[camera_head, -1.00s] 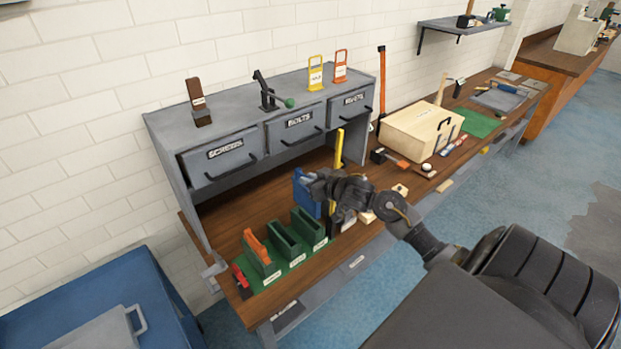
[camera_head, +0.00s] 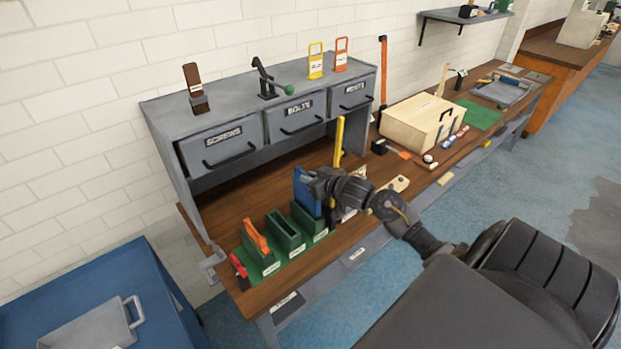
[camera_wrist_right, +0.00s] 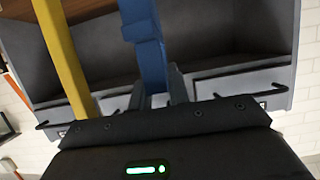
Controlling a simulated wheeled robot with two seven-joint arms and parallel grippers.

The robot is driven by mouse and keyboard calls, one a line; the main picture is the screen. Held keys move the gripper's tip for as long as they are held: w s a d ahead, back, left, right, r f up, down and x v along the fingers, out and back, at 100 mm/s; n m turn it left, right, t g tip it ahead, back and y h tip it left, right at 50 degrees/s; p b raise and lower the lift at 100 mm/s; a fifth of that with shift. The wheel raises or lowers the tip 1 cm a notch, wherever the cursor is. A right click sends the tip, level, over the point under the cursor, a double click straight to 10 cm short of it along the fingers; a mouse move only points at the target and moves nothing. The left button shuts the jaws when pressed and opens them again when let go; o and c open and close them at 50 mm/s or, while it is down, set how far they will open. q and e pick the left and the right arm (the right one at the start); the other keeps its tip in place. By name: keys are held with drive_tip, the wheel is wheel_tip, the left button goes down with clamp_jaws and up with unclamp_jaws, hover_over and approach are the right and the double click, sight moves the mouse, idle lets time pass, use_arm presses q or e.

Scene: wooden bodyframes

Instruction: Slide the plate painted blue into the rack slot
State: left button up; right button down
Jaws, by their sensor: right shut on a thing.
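The blue plate (camera_head: 304,192) is held upright by my right gripper (camera_head: 317,186), above the far right end of the green rack. The plate also shows in the right wrist view (camera_wrist_right: 148,45), between the finger tips, with the gripper shut on it. The green rack (camera_head: 268,266) sits on the bench's front left and has slotted green holders with labels. An orange plate (camera_head: 256,238) stands in the left slot and the middle slot (camera_head: 286,231) looks empty. The right slot (camera_head: 307,220) is partly under the blue plate; whether they touch is unclear. My left gripper is not in view.
A yellow upright bar (camera_head: 339,142) stands just behind the gripper. A grey drawer cabinet (camera_head: 165,120) rises behind the rack. A red-and-black tool (camera_head: 240,271) lies at the rack's left end. A wooden box (camera_head: 415,125) stands farther right.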

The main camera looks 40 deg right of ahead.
sight(311, 202)
drive_tip(key=shift+p, duration=0.35)
drive_tip(key=shift+p, duration=0.7)
idle(1.0)
drive_tip(key=shift+f+b, duration=3.05)
drive_tip(key=shift+f, duration=2)
drive_tip(key=c, duration=1.3)
unclamp_jaws()
drive_tip(key=shift+o, duration=0.2)
drive_tip(key=b+v, duration=0.1)
drive_tip(key=v, duration=0.8)
drive_tip(key=shift+s, duration=0.25)
drive_tip(key=shift+s+r+b, duration=0.3)
drive_tip(key=shift+s+r, duration=0.1)
drive_tip(key=shift+s, duration=0.2)
